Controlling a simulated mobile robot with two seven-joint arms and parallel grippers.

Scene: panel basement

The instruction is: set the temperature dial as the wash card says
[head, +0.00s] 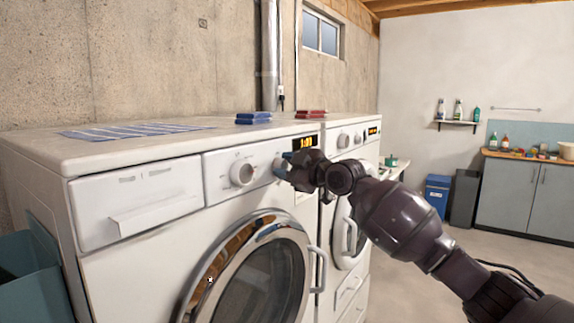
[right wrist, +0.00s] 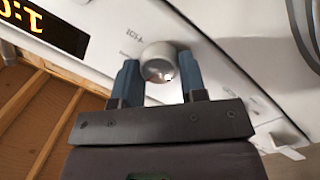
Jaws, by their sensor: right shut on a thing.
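The near white washer has a round white dial (head: 242,172) in the middle of its front panel. My right gripper (head: 283,167) is at a second dial to the right of it, just left of the display (head: 304,142). In the right wrist view the blue fingers of my right gripper (right wrist: 159,68) are shut on this white knob (right wrist: 158,58), one on each side. The gripper mostly hides that knob in the head view. The small marks around both dials are too small to read. A flat blue-and-white striped sheet (head: 135,131) lies on the washer top; I cannot tell whether it is the wash card.
A blue stack (head: 253,118) and a red stack (head: 311,114) lie at the back of the machine tops. A second white machine (head: 352,138) stands to the right. The round door (head: 250,280) is closed below the panel. A teal bin (head: 30,270) stands at lower left.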

